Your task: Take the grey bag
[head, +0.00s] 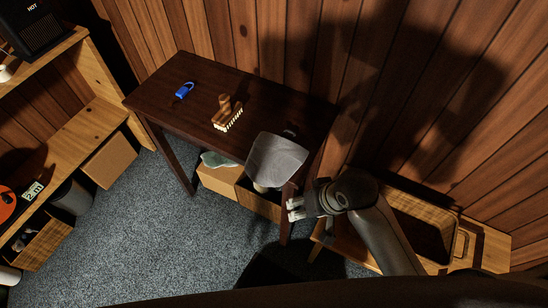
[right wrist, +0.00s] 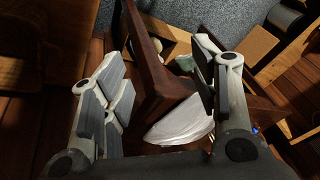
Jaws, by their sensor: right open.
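The grey bag (head: 276,158) is at the right end of a dark wooden table (head: 160,97), reaching over its front edge in the head view. It shows as a pale rounded shape in the right wrist view (right wrist: 180,125), low between the fingers. My right gripper (head: 293,209) is open and empty, just below and to the right of the bag and apart from it in the head view. In the right wrist view my right gripper (right wrist: 162,85) has its fingers spread, with a table leg showing between them. My left gripper is not in view.
A wooden brush (head: 228,119) and a blue padlock-like item (head: 184,91) lie on the table. A cardboard box (head: 215,181) stands beneath it. A wooden tray (head: 416,238) is on a bench at right. Shelves (head: 108,100) stand at left. Blue-grey carpet lies open between.

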